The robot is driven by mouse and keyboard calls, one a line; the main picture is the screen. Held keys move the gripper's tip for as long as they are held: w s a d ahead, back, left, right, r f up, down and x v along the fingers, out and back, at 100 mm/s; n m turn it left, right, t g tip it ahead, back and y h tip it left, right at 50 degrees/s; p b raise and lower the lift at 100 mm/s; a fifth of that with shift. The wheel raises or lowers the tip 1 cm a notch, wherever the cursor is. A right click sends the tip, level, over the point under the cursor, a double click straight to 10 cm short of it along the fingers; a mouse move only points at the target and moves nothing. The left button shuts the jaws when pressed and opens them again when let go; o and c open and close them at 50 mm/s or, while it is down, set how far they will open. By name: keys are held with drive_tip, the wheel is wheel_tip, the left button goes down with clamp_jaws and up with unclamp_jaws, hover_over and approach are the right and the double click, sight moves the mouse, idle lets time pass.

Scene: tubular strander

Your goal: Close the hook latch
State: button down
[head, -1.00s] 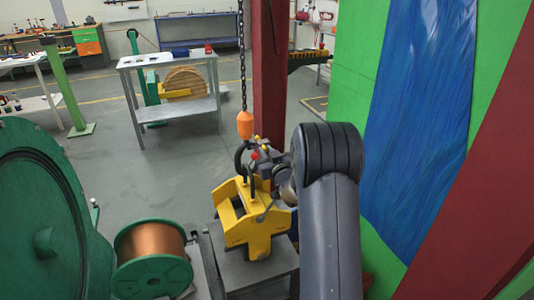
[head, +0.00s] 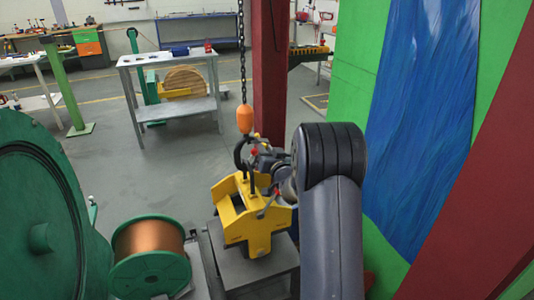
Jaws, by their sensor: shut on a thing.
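A dark hook (head: 239,155) hangs below an orange block (head: 245,120) on a chain, in the middle of the head view. It is over a yellow lifting frame (head: 232,222), with its lower end close to the frame's top bar. My gripper (head: 256,160) comes in from the right and meets the right side of the hook. Its jaws are shut on a part there. The latch is too small and too covered by my gripper to make out, so I cannot tell its angle.
The yellow frame stands on a grey stand (head: 230,275). A copper wire spool (head: 150,245) with green flanges and a large green wheel (head: 45,215) are to the left. A dark red column (head: 271,75) stands close behind the chain. Open floor lies behind at left.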

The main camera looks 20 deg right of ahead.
drive_tip(key=shift+a+f+m+b, duration=0.35)
drive_tip(key=shift+a+m+b, duration=0.05)
drive_tip(key=shift+m, duration=1.3)
drive_tip(key=shift+a+f+m+b, duration=0.35)
drive_tip(key=shift+m+b, duration=0.1)
drive_tip(key=shift+m, duration=1.25)
drive_tip(key=shift+a+f+m+b, duration=0.35)
drive_tip(key=shift+a+m+b, duration=0.05)
drive_tip(key=shift+m, duration=1.3)
drive_tip(key=c, duration=1.4)
unclamp_jaws()
drive_tip(key=shift+o, duration=0.2)
drive_tip(key=s, duration=1)
drive_tip(key=shift+s+b, duration=0.4)
drive_tip(key=shift+w, duration=0.1)
